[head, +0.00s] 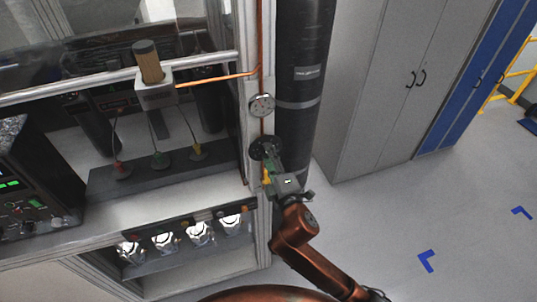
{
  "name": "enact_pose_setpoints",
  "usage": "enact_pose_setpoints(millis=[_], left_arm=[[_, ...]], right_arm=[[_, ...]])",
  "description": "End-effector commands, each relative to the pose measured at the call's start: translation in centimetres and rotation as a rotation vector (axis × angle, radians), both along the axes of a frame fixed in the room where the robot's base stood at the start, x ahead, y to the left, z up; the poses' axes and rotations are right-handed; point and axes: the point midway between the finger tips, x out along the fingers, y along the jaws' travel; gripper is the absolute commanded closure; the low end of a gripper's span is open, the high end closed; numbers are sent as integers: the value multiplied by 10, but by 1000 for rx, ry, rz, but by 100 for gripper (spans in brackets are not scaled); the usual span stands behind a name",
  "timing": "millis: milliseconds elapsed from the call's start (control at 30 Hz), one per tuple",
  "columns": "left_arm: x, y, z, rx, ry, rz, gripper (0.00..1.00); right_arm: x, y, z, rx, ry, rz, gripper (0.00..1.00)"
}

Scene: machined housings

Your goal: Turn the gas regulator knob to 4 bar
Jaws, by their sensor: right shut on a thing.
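The gas regulator knob (262,146) is a dark round part low on the post beside the fume hood, below a round gauge (262,104) with a pale face. The gauge is too small to read. A copper pipe (259,50) runs down to the gauge. My right gripper (269,155) reaches up to the knob from below and is shut on it, partly hiding it. My left gripper is not in view.
A thick black duct (300,75) stands close to the right of the regulator. The hood bench on the left holds a dark tray (150,177) with several coloured fittings. A grey cabinet (385,80) stands at right. The floor at lower right is open.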

Motion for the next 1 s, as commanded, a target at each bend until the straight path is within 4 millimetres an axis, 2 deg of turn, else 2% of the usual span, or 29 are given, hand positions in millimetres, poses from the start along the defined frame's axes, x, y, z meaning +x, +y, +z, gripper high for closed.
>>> enact_pose_setpoints(millis=[600, 633, 867, 1000], left_arm=[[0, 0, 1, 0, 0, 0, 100], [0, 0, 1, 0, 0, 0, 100], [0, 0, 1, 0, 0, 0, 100], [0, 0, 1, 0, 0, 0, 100]], right_arm=[[0, 1, -1, 40, 15, 1, 94], [0, 1, -1, 39, 15, 1, 69], [0, 0, -1, 39, 15, 1, 53], [0, 0, 0, 39, 14, 0, 52]])
